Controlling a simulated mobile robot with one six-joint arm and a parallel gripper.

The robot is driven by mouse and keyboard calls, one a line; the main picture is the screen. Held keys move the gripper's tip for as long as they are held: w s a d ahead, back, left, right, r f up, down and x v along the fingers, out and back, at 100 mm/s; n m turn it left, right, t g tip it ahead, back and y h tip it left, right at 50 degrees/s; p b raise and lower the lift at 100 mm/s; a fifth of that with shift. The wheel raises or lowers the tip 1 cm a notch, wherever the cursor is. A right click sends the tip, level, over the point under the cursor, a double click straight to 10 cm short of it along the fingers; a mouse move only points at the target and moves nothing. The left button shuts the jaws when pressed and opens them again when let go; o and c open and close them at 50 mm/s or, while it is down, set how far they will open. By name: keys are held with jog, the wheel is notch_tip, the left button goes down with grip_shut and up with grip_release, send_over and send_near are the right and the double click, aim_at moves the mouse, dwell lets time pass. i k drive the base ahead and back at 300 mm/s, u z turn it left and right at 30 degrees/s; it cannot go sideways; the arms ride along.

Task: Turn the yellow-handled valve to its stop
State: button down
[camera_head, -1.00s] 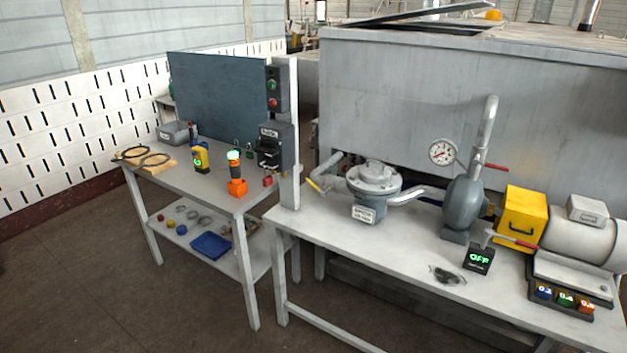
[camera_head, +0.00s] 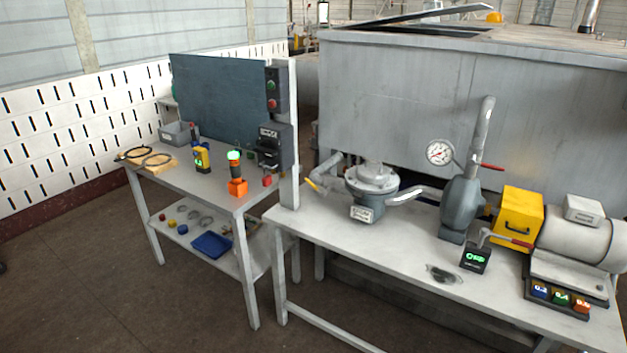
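The yellow-handled valve (camera_head: 313,185) is at the left end of the pipework on the right-hand bench. Its short yellow lever sits low beside the post, left of the grey round pump housing (camera_head: 371,180), and slants down to the right. The pipe and valve body behind it are partly hidden. My gripper and arm do not show in this view.
The right bench (camera_head: 330,225) also carries a pressure gauge (camera_head: 439,153), red-handled levers, a yellow box (camera_head: 517,215) and a small black display box (camera_head: 475,258). The left bench (camera_head: 210,182) holds hand tools and a control post. Floor in front (camera_head: 120,290) is clear.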

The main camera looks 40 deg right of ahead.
aim_at(323, 194)
jog(key=i, duration=1)
